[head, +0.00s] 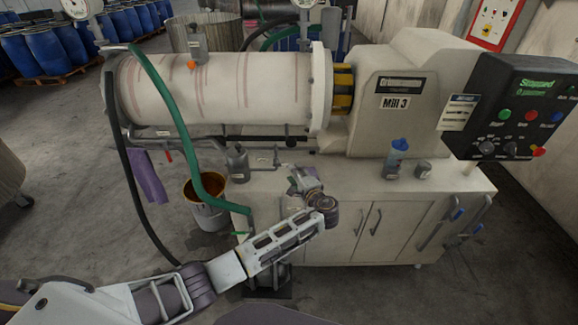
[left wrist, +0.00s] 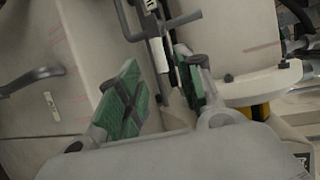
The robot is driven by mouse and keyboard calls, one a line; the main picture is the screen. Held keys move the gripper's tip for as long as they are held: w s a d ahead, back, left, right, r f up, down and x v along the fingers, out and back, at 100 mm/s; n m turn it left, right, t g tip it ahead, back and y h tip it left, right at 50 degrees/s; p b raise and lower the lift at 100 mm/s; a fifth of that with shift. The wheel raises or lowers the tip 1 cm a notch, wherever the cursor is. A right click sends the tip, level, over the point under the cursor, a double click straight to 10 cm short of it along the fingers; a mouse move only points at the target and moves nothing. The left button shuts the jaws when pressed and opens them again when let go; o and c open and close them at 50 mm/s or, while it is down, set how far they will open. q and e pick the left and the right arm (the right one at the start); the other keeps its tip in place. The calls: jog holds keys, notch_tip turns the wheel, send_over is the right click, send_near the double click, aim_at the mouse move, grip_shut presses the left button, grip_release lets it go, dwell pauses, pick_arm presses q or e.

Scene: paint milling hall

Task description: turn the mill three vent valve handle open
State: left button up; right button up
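Mill 3 (head: 392,103) stands ahead with its pale horizontal cylinder (head: 230,88) to the left. My left gripper (head: 303,180) is at the front edge of the mill's bench, below the cylinder's right end. In the left wrist view its green-padded fingers (left wrist: 158,88) are spread apart. A dark metal lever with a pale grip (left wrist: 160,54) shows in the gap between them, just beyond the fingertips; contact cannot be told. I cannot tell for sure whether this lever is the vent valve handle. My right gripper is not in view.
A green hose (head: 165,95) and a black hose (head: 125,170) hang at the left. A bucket (head: 205,203) stands on the floor left of the bench. A bottle (head: 396,157) and a small jar (head: 422,168) stand on the bench. A control panel (head: 520,112) juts out at right.

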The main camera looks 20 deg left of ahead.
pick_arm(q)
jog(key=shift+x, duration=3.3)
jog(key=shift+s, duration=0.1)
grip_shut()
